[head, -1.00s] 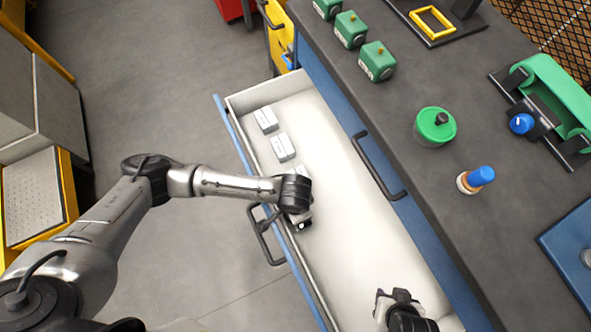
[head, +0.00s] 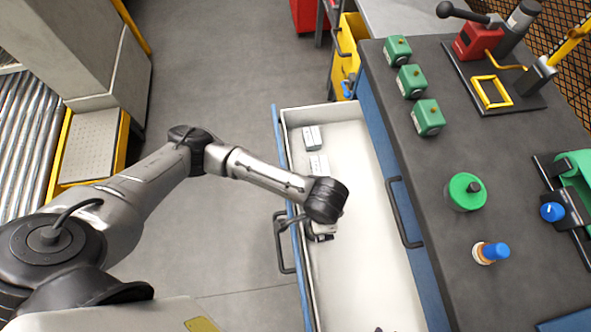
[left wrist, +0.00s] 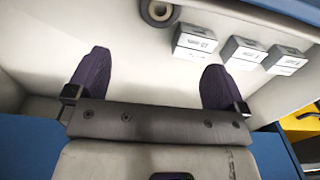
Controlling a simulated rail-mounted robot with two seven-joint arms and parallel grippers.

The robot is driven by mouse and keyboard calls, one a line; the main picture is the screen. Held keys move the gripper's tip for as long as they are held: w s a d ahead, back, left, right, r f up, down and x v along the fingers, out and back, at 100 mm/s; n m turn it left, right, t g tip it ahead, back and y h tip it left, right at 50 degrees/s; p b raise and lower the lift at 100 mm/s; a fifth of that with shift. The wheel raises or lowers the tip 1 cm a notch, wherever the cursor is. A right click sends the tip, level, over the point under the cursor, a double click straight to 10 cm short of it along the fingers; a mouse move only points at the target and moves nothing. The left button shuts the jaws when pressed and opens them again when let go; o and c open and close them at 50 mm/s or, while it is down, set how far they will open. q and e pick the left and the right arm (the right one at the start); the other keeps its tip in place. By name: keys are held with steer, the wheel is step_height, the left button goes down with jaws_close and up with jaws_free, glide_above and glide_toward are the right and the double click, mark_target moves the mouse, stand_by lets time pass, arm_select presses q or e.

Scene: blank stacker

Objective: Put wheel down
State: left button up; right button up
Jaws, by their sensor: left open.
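The wheel (left wrist: 158,13), a grey-brown ring with a dark centre hole, lies on the white drawer floor at the top edge of the left wrist view, partly cut off. My left gripper (left wrist: 155,75) is open, its two purple fingers wide apart with nothing between them. The wheel is beyond the fingertips, apart from them. In the head view my left gripper (head: 322,232) is over the open drawer (head: 365,225), mostly hidden by my wrist, and I cannot make out the wheel there.
White labelled boxes (left wrist: 195,42) stand in a row beside the wheel. The drawer has blue outer faces and handles. The grey worktop (head: 440,180) to the right holds green blocks (head: 428,118), a green round container (head: 466,191) and a blue-capped bottle (head: 490,252). The drawer's lower part looks clear.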

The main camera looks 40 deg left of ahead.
arm_select(q)
steer(key=s+d+r+t+h, duration=0.1)
steer(key=s+d+h, duration=0.2)
steer(key=d+h, duration=0.15)
steer(key=s+a+f+n+t+y, duration=0.1)
steer(key=s+a+n+y, duration=0.1)
steer(key=s+a, duration=0.3)
steer(key=s+a+f+n+t+y, duration=0.1)
steer(key=s+a+n, duration=0.3)
steer(key=a, duration=0.9)
steer(key=shift+s+a+f+t+y, duration=0.15)
steer(key=shift+s+f+t+y, duration=0.15)
steer(key=shift+s+f+y, duration=0.3)
steer(key=shift+w, duration=0.1)
